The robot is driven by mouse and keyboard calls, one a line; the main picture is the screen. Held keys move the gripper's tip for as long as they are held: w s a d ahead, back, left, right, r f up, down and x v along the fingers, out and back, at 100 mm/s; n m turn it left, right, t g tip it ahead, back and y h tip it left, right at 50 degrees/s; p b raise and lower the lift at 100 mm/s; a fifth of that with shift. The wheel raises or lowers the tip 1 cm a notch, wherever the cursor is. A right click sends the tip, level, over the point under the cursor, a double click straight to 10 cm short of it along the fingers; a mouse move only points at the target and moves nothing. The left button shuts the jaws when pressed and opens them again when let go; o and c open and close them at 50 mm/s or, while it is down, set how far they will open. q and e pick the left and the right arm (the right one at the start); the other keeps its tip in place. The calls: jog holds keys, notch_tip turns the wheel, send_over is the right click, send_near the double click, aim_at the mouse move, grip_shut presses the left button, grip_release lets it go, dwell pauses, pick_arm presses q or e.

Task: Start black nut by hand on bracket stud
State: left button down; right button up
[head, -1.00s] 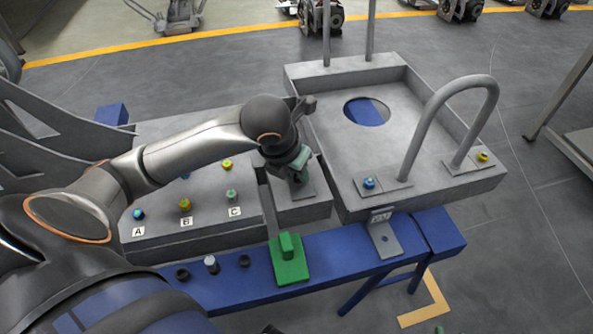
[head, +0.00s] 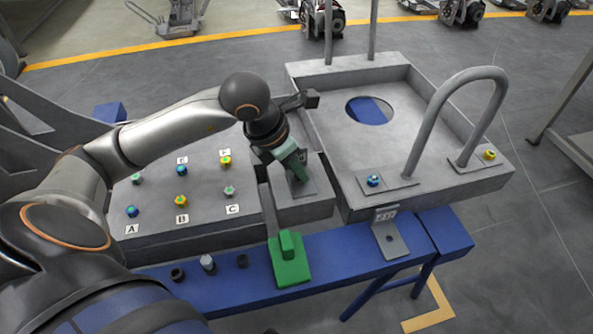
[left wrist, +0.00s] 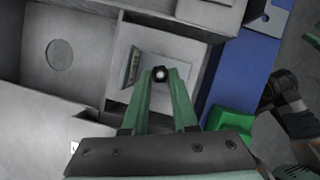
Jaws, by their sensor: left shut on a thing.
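My left gripper (head: 300,177) has green fingers angled down over the small grey bracket (head: 311,186) at the near right end of the low chassis part. In the left wrist view the fingertips (left wrist: 161,76) are shut on a black nut (left wrist: 160,72). A pale round spot shows in the middle of the nut; I cannot tell whether it is the stud end. The bracket's plate and upright tab (left wrist: 133,66) lie right beside and beneath the nut. Whether the nut touches the stud is hidden. My right gripper is not in view.
Colored nuts on studs with letter labels (head: 182,219) stand on the chassis top to the left. A tray with a tall bent handle (head: 437,110) stands to the right.

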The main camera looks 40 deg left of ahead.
pick_arm(q)
jog(key=shift+f, duration=0.15)
jog(key=shift+a+f+m+g+h+b, duration=0.1)
jog(key=shift+m+g+h+b, duration=0.3)
jog(key=shift+m, duration=0.7)
jog(key=shift+m+h+b, duration=0.3)
jog(key=shift+m, duration=0.7)
jog(key=shift+m+g, duration=0.3)
jog(key=shift+m, duration=0.2)
jog(key=shift+a, duration=0.1)
jog(key=shift+m+h, duration=0.3)
jog(key=shift+m, duration=0.3)
jog(key=m+g, duration=0.1)
jog(key=m, duration=0.3)
jog(key=shift+w+a+g+h, duration=0.1)
jog(key=shift+w+g+h, duration=0.1)
jog(key=shift+g+h, duration=0.15)
